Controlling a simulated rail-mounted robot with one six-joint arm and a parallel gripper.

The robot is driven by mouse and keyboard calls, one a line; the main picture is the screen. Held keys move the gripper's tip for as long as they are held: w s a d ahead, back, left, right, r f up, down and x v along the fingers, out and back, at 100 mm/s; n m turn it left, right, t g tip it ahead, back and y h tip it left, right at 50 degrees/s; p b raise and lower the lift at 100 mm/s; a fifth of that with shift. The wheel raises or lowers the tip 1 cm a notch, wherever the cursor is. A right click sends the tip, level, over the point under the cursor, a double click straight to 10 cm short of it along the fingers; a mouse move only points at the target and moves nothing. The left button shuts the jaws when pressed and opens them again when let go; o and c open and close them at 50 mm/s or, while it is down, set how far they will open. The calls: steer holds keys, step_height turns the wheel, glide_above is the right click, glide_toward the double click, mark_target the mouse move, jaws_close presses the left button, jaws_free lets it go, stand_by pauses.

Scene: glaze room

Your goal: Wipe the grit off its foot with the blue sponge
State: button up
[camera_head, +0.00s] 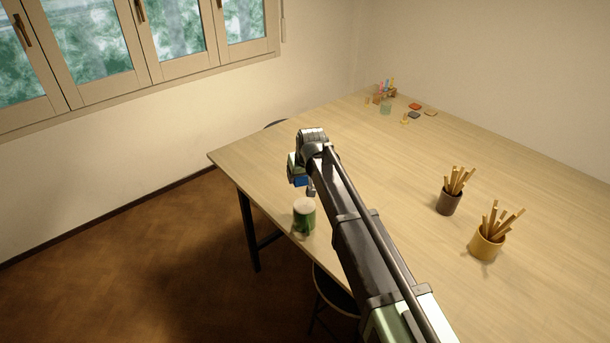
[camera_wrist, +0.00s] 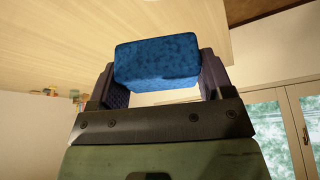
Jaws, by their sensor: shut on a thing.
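My gripper (camera_wrist: 157,75) is shut on the blue sponge (camera_wrist: 158,62), which sits between the two fingers in the wrist view. In the head view the sponge (camera_head: 300,181) shows as a small blue patch under the end of my arm, partly hidden by it. A green cup (camera_head: 304,218) with a pale, flat-looking top stands upright or upside down near the table's near-left edge; I cannot tell which. The sponge is apart from the cup, above and slightly behind it in the head view. Any grit is too small to make out.
The wooden table (camera_head: 400,150) is mostly clear. A dark pot (camera_head: 449,203) and a yellow pot (camera_head: 486,245) of wooden sticks stand at the right. Stools are partly under the table.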

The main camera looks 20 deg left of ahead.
mark_target(303, 200)
steer(key=shift+s+f+b, duration=0.1)
steer(key=shift+f+b, duration=0.35)
steer(key=shift+f, duration=0.05)
step_height(303, 200, down, 7)
steer(key=b, duration=0.6)
steer(key=shift+r+b, duration=0.1)
steer(key=shift+b, duration=0.3)
steer(key=shift+s+d+r, duration=0.1)
steer(key=shift+s+r, duration=0.05)
steer(key=shift+s, duration=0.15)
steer(key=shift+s+d, duration=0.4)
steer(key=shift+s, duration=0.25)
steer(key=shift+s+d, duration=0.4)
steer(key=shift+s, duration=0.25)
steer(key=w+a, duration=0.2)
steer(key=w, duration=0.1)
steer(key=shift+w, duration=0.3)
steer(key=r+p, duration=0.3)
steer(key=shift+s+d, duration=0.1)
steer(key=shift+s, duration=0.1)
step_height(303, 200, up, 5)
steer(key=p, duration=0.5)
steer(key=shift+f, duration=0.2)
steer(key=shift+f, duration=0.15)
